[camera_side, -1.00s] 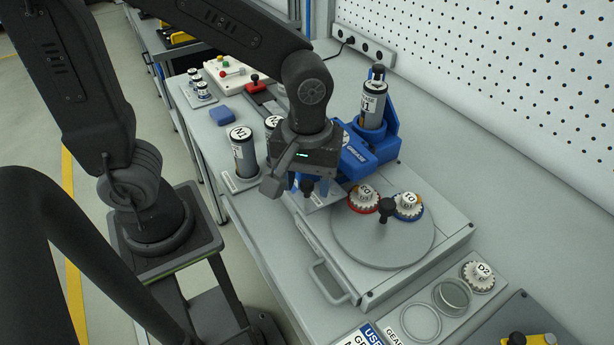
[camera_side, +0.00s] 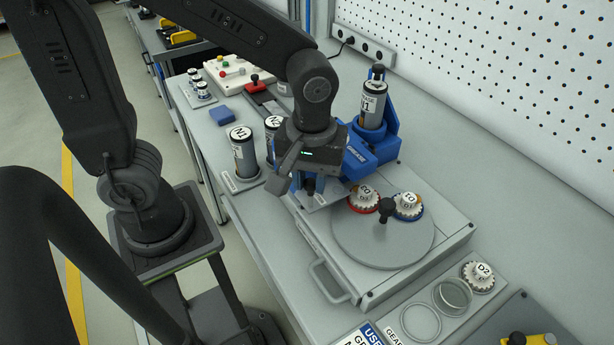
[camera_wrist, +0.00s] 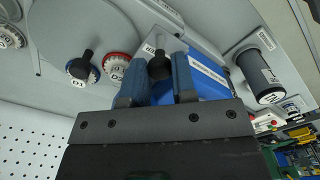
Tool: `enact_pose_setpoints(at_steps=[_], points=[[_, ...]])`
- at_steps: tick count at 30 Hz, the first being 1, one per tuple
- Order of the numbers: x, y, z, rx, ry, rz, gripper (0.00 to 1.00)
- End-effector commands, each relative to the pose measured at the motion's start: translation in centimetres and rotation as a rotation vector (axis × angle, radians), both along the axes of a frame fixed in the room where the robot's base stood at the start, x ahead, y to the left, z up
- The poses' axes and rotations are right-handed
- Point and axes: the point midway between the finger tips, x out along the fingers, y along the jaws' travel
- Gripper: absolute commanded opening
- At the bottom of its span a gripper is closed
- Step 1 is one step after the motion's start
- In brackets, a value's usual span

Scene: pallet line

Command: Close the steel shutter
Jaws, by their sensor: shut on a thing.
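The steel shutter (camera_side: 327,198) is a small grey plate under my gripper, beside the blue dispenser. Its black knob (camera_wrist: 159,67) stands between the two blue fingers. My gripper (camera_side: 308,184) points down and is shut on this knob; it also shows in the wrist view (camera_wrist: 160,74). Part of the plate shows beyond the fingers in the wrist view (camera_wrist: 164,38). My wrist and fingers hide the rest of it, and I cannot tell how much of the opening it covers.
The blue dispenser (camera_side: 375,150) with a grey canister (camera_side: 372,104) stands behind my gripper. Gears D3 (camera_side: 363,198) and D1 (camera_side: 408,205) sit on the round turntable (camera_side: 385,250) at right. Canister N1 (camera_side: 243,155) stands close at left.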

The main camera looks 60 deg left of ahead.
Motion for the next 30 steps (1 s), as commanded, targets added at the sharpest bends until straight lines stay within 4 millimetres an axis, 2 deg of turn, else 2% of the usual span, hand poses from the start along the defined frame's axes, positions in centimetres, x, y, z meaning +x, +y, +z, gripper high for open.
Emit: enact_pose_setpoints(at_steps=[4, 12, 13, 20, 21, 30], points=[[2.1, 0.0, 0.0, -0.001, -0.001, 0.002, 0.0], [2.3, 0.0, 0.1, -0.001, -0.003, 0.001, 0.0], [2.3, 0.0, 0.1, -0.001, -0.003, 0.001, 0.26], [2.3, 0.0, 0.0, -0.001, -0.002, 0.0, 0.48], [2.3, 0.0, 0.0, -0.001, -0.002, 0.0, 0.5], [2.3, 0.0, 0.4, -0.001, -0.003, 0.0, 0.5]])
